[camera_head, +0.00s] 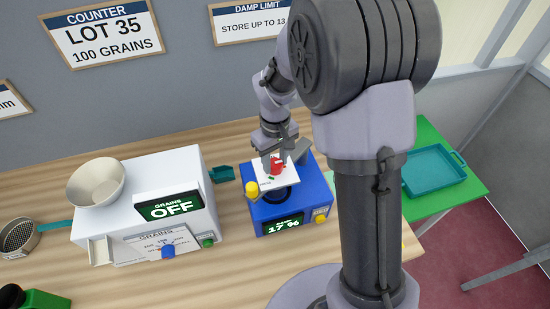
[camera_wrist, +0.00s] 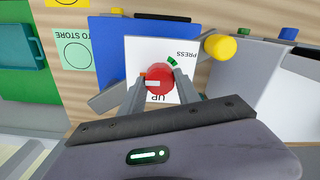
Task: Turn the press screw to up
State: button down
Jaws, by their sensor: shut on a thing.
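The press screw is a red round knob (camera_wrist: 159,79) with a pale pointer mark, set on a white plate (camera_wrist: 142,46) lettered PRESS and UP, with a small green mark. It also shows in the head view (camera_head: 276,165), on top of the blue damp meter (camera_head: 312,212), whose display reads 17 %. My gripper (camera_wrist: 161,84) is shut on the knob, one finger on each side. In the wrist view the pale mark lies on the knob's left part; I cannot tell its exact setting. My arm hides part of the meter in the head view.
A white grain counter (camera_head: 140,180) with a bowl (camera_head: 95,183) and display reading OFF stands left of the meter. A yellow knob (camera_wrist: 220,47) sits beside the white plate. A teal tray (camera_head: 433,171) lies on the green table at right. Bare wood shows in front.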

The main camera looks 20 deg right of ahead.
jog(key=n+p, duration=0.1)
jog(key=n, duration=0.3)
jog(key=shift+r+n, duration=0.15)
jog(key=shift+n, duration=0.15)
jog(key=n+p, duration=0.1)
jog(key=n, duration=0.2)
jog(key=shift+n, duration=0.4)
jog(key=n+p, duration=0.1)
jog(key=n, duration=0.2)
jog(key=shift+n+p, duration=0.6)
jog(key=shift+n, duration=1.6)
jog(key=c, duration=0.9)
grip_release()
